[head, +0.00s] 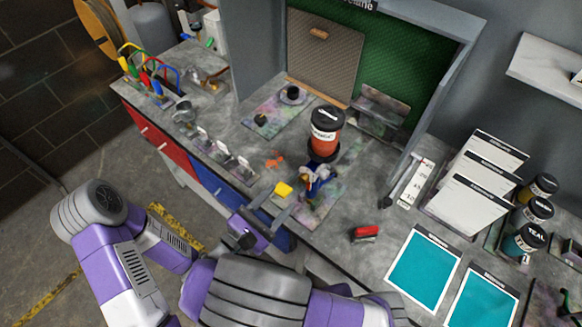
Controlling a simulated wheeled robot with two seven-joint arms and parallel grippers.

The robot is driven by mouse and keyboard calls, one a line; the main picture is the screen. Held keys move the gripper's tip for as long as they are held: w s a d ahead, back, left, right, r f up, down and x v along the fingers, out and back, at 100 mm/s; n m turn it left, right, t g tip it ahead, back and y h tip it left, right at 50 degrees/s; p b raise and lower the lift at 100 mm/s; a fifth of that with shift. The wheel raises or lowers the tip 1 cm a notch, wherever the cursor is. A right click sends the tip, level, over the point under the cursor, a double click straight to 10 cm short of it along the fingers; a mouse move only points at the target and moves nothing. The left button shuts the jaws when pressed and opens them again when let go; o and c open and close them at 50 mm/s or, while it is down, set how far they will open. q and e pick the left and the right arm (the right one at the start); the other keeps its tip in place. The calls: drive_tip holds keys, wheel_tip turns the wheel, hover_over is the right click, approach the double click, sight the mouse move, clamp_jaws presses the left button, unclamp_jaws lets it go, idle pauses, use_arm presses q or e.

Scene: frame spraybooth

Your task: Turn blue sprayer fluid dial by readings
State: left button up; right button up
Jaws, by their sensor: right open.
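The blue sprayer (318,178) stands on a paint-stained mat on the booth bench. An orange-red paint cup (326,138) with a black lid shows directly behind it. The sprayer is small here, so its fluid dial and any reading cannot be made out. My right gripper (279,207) is open at the bench's front edge, left of and nearer than the sprayer, apart from it. A small yellow block (284,188) shows just beyond its fingers; I cannot tell if they touch. My left gripper is not in view.
A red object (366,233) lies right of the sprayer. Teal sample cards (424,268), white cards (468,205) and paint jars (524,241) fill the right side. Small labelled holders (220,158) line the left front edge. A white gauge strip (416,183) lies by the booth wall.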

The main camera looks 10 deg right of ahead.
sight(302, 181)
drive_tip(key=shift+s+d+b+x, duration=0.1)
drive_tip(key=shift+s+x, duration=0.05)
drive_tip(key=shift+x, duration=0.85)
drive_tip(key=shift+s+d+b+x, duration=0.1)
drive_tip(key=shift+x, duration=0.9)
drive_tip(key=shift+s+d+b+x, duration=0.1)
drive_tip(key=shift+s+x, duration=0.05)
drive_tip(key=shift+x, duration=0.85)
drive_tip(key=shift+r, duration=0.1)
clamp_jaws()
